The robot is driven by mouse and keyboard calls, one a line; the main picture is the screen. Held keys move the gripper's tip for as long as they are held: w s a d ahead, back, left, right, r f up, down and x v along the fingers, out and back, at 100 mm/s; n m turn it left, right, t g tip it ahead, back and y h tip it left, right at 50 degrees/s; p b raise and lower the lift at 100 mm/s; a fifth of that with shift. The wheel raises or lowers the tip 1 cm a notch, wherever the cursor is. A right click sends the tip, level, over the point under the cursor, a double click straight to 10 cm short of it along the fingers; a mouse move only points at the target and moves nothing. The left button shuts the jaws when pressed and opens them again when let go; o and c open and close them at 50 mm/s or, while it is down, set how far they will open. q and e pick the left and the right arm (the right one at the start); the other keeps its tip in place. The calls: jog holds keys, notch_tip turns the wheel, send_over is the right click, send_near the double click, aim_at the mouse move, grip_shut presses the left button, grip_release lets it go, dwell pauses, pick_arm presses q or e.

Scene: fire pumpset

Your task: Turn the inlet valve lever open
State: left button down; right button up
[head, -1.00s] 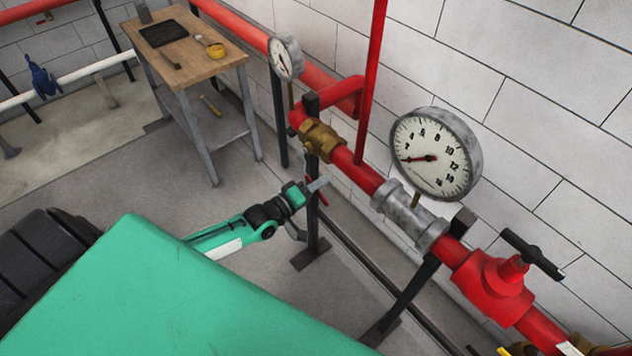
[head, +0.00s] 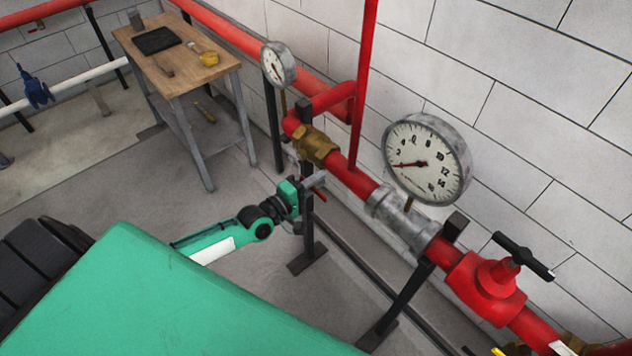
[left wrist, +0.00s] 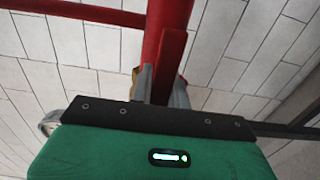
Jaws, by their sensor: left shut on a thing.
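The brass inlet valve (head: 316,145) sits on the red pipe in the middle of the head view. Its red lever shows as a small red end (head: 321,196) below the valve; the gripper hides most of it. My left gripper (head: 316,182) is at the lever, below the brass body and beside the black post. In the left wrist view the red lever (left wrist: 167,65) runs down between the two grey fingers (left wrist: 162,86). The left gripper is shut on the lever. My right gripper is not in view.
A large gauge (head: 427,160) and a red valve with a black handle (head: 487,285) stand on the pipe to the right. A smaller gauge (head: 278,64) stands behind. A wooden-topped table (head: 187,75) is at the back left. Black posts (head: 307,225) hold the pipe.

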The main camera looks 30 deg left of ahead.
pick_arm(q)
jog(key=shift+r, duration=0.15)
jog(key=c, duration=1.3)
grip_release()
jog(key=shift+c, duration=0.2)
jog(key=b+v, duration=0.4)
jog(key=v, duration=0.9)
jog(key=shift+s, duration=0.35)
jog(key=shift+a, duration=0.15)
